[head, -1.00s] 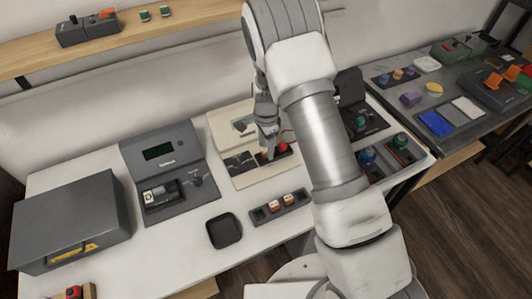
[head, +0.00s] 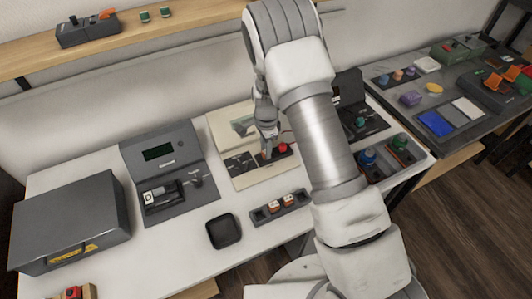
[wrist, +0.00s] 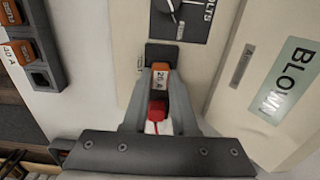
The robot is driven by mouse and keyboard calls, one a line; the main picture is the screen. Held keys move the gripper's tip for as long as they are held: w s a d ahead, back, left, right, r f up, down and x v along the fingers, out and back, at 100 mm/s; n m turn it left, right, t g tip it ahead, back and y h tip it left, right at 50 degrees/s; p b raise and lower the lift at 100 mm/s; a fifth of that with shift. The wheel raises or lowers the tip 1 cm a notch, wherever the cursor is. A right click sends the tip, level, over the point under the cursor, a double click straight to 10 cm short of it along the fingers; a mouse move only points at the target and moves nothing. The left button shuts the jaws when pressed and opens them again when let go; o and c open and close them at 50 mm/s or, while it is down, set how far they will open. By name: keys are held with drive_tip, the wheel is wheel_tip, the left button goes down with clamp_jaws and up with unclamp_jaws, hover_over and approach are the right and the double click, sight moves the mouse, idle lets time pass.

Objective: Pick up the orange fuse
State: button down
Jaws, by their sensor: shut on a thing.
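My gripper (wrist: 158,82) is shut on an orange fuse with a white "25 A" label (wrist: 161,88) in the wrist view. Its two grey fingers press on the fuse's left and right sides. A dark slot plate (wrist: 162,54) shows just beyond the fuse; I cannot tell whether the fuse is seated or clear of it. A red part with a red wire (wrist: 156,111) is on the near side of the fuse. In the head view my gripper (head: 267,150) is over the cream tester, and the fuse is mostly hidden.
A dark holder (head: 257,216) with orange-and-white fuses stands in front; it also shows in the wrist view (wrist: 50,65). A black tray (head: 223,231) lies left of it. A grey tester (head: 160,158) stands left. A lid labelled "BLOWN" (wrist: 290,80) is close on the right.

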drive_tip(key=shift+r, duration=0.1)
drive_tip(key=shift+r, duration=0.6)
wheel_tip(320, 180, up, 3)
drive_tip(key=shift+f, duration=0.1)
drive_tip(key=s+d+r, duration=0.4)
drive_tip(key=d+r, duration=0.3)
drive_tip(key=d, duration=0.3)
drive_tip(key=shift+s+d, duration=0.3)
drive_tip(key=shift+d, duration=0.1)
drive_tip(key=shift+a+f, duration=0.1)
